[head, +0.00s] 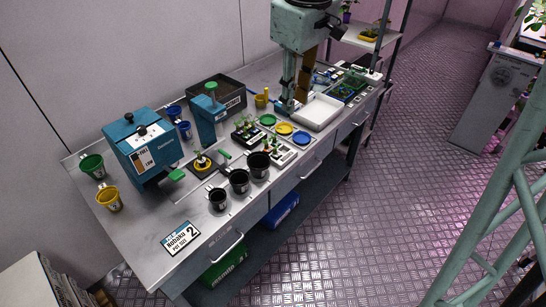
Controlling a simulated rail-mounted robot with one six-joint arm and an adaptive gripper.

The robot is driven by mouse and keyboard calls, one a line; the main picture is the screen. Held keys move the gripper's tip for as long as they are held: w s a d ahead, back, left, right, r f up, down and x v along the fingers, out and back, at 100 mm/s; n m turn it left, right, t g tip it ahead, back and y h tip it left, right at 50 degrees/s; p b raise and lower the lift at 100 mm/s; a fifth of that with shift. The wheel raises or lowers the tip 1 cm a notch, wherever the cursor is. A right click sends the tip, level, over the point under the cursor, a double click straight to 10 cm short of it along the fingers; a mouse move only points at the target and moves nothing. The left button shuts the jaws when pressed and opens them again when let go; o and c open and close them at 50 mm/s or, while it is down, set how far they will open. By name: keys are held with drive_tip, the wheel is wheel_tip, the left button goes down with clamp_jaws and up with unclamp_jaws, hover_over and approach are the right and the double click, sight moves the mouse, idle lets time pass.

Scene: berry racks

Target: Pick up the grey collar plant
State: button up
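Small seedlings stand in a dark holder (245,132) and in a paler holder (280,154) mid-table. Another seedling (201,157) sits on a yellow and black round stand by the teal machine. The collars are too small for me to tell which is grey. My gripper (288,106) points down at the table's back right, left of the white tray (319,112) and right of the seedling holders. Its fingers are too small to show whether they are open or shut. I see no plant in it.
Three black pots (239,181) stand along the front edge. Green, yellow and blue discs (284,129) lie mid-table. A teal machine (145,148), a teal post (207,115) and a dark bin (229,95) stand behind. The front left corner has free room around a sign (181,238).

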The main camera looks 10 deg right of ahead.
drive_tip(key=w+f+n+p, duration=0.1)
drive_tip(key=w+f+n, duration=0.1)
drive_tip(key=w+f, duration=0.6)
drive_tip(key=n+g+p, duration=0.2)
hover_over(276, 155)
drive_tip(key=w, duration=0.1)
wheel_tip(276, 155, down, 9)
drive_tip(key=shift+f, duration=0.1)
drive_tip(key=shift+f, duration=0.1)
drive_tip(key=shift+f, duration=4.2)
drive_tip(key=shift+f, duration=2.55)
drive_tip(key=shift+c, duration=0.5)
